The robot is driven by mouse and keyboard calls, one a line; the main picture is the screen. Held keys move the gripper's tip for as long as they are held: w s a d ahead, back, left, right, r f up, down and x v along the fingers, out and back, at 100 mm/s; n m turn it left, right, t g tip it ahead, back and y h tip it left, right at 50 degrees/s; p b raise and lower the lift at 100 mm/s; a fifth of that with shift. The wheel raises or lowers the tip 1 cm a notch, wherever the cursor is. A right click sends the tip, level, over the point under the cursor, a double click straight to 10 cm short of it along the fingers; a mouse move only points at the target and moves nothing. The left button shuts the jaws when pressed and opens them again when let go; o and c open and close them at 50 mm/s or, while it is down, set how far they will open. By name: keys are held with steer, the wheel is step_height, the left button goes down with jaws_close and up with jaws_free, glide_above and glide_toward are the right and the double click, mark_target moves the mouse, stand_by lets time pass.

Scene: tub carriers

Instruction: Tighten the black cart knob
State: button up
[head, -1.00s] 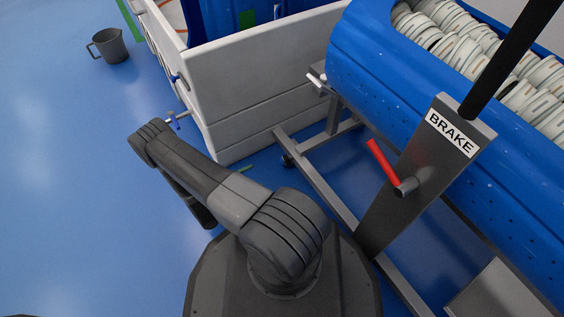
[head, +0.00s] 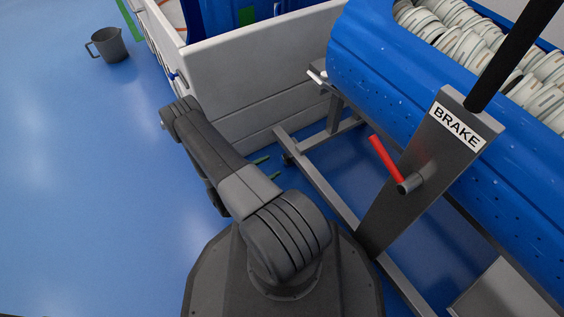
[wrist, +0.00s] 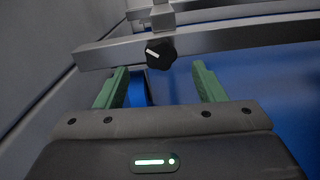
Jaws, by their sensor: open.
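The black cart knob (wrist: 160,54) shows in the wrist view, a lobed knob with a white mark on its face. It sits on the front of a grey metal bar (wrist: 235,40), below an upright grey post. My gripper (wrist: 160,84) is open, its two green fingers spread to the left and right below the knob. The knob lies beyond the fingertips and roughly midway between them; nothing is held. In the head view, the green fingertips (head: 268,168) show past my forearm, near the cart frame's foot.
A blue tub (head: 375,95) full of cups rests on a grey frame (head: 318,182). A post with a BRAKE label and a red lever (head: 385,157) stands at right. A white-walled cart (head: 250,75) stands behind. A grey jug (head: 107,45) sits on open blue floor.

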mark_target(285, 161)
steer(key=shift+b+x, duration=0.65)
steer(key=shift+x, duration=2.45)
steer(key=c, duration=1)
steer(key=shift+o, duration=0.2)
steer(key=shift+m, duration=0.4)
steer(key=m, duration=0.4)
steer(key=shift+s+m, duration=0.1)
steer(key=shift+m, duration=0.2)
steer(key=shift+d+f+m, duration=0.1)
steer(key=shift+f+m, duration=0.05)
steer(key=shift+m, duration=2.05)
